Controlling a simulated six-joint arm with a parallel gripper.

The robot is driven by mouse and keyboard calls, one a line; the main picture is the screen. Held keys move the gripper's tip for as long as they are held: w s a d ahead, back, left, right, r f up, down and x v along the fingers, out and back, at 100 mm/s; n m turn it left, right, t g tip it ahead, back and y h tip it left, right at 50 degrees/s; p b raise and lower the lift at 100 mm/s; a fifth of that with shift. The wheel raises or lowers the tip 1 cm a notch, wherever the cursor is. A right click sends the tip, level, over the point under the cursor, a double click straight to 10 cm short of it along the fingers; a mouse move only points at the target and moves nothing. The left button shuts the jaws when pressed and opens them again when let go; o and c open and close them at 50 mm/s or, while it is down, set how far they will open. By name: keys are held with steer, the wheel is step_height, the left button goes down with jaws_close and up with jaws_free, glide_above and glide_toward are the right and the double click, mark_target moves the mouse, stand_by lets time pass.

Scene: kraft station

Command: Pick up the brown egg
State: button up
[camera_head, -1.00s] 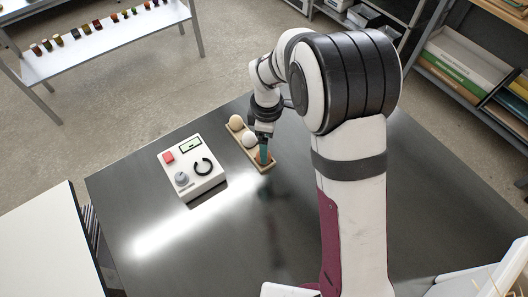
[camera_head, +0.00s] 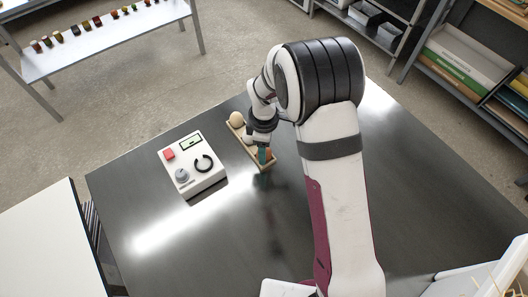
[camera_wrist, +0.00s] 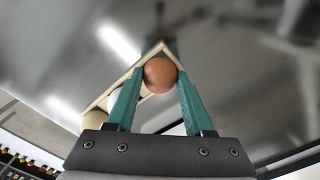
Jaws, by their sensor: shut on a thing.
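The brown egg (camera_wrist: 160,75) is between the two teal fingers of my gripper (camera_wrist: 159,88) in the wrist view. The fingers are shut on its sides. In the head view my gripper (camera_head: 264,156) is at the near end of the wooden egg tray (camera_head: 262,168), and only a small part of the brown egg shows there. The tray's edge (camera_wrist: 125,77) shows around the egg in the wrist view. I cannot tell whether the egg still touches the tray.
A cream egg (camera_head: 236,118) sits at the tray's far end, with a white egg (camera_head: 248,139) partly hidden behind my gripper. A white control box (camera_head: 193,165) with a red button and knob stands left of the tray. The dark table (camera_head: 215,245) is clear in front.

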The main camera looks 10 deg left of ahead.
steer(key=r, duration=0.4)
steer(key=shift+d+r, duration=0.35)
steer(key=shift+d, duration=0.05)
steer(key=s+d+r, duration=0.1)
steer(key=d+r, duration=0.5)
steer(key=d, duration=0.4)
steer(key=s+a+n, duration=0.3)
steer(key=a, duration=1)
steer(key=s+a+n, duration=0.3)
steer(key=a, duration=1)
steer(key=shift+s+d+f, duration=0.1)
steer(key=shift+d+f, duration=0.05)
steer(key=shift+f, duration=0.95)
steer(key=shift+d+f, duration=0.15)
steer(key=shift+f, duration=0.95)
steer(key=shift+f, duration=0.1)
steer(key=shift+f, duration=0.2)
steer(key=shift+f, duration=0.4)
